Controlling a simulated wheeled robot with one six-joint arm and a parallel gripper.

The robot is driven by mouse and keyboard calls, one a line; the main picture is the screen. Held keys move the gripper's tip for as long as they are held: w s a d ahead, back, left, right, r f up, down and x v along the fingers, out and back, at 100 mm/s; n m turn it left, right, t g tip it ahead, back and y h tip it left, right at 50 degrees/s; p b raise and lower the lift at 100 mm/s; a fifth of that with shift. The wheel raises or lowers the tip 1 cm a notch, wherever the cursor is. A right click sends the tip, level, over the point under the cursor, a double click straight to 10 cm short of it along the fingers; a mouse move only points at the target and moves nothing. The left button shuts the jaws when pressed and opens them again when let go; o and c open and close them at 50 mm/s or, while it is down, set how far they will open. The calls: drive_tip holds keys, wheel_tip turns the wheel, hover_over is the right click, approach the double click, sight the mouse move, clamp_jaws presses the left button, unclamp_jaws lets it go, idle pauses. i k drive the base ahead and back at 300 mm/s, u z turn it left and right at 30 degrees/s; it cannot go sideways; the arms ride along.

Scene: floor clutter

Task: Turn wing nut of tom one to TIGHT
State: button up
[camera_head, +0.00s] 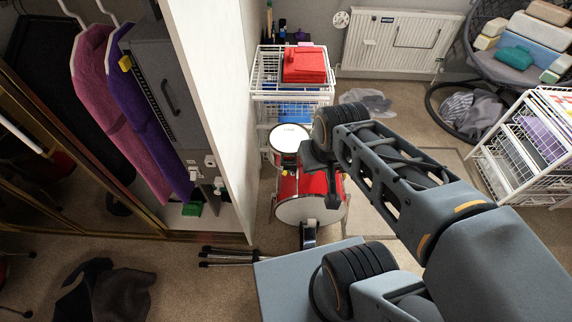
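A small red drum kit stands on the carpet beyond my arm. Its tom (289,136) has a white head and a red shell and sits above the red bass drum (312,206), whose white front head faces me. The wing nut of the tom is too small or hidden to make out. My gripper (330,195) hangs from the arm's end in front of the drums and covers part of the bass drum and the gap at the tom's right. I cannot tell whether its fingers are apart or touching anything.
A white wire rack (291,88) with red cloths stands behind the drums. A white wardrobe panel (215,110) rises close on the left. Stand legs (228,257) lie on the floor. Dark clothes (108,290) lie front left. Another wire rack (522,145) stands right.

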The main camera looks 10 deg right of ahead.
sight(288, 170)
drive_tip(key=k, duration=1)
drive_tip(key=u, duration=2)
drive_tip(key=i, duration=1.35)
drive_tip(key=z, duration=2.2)
drive_tip(key=i, duration=0.5)
drive_tip(key=z, duration=0.05)
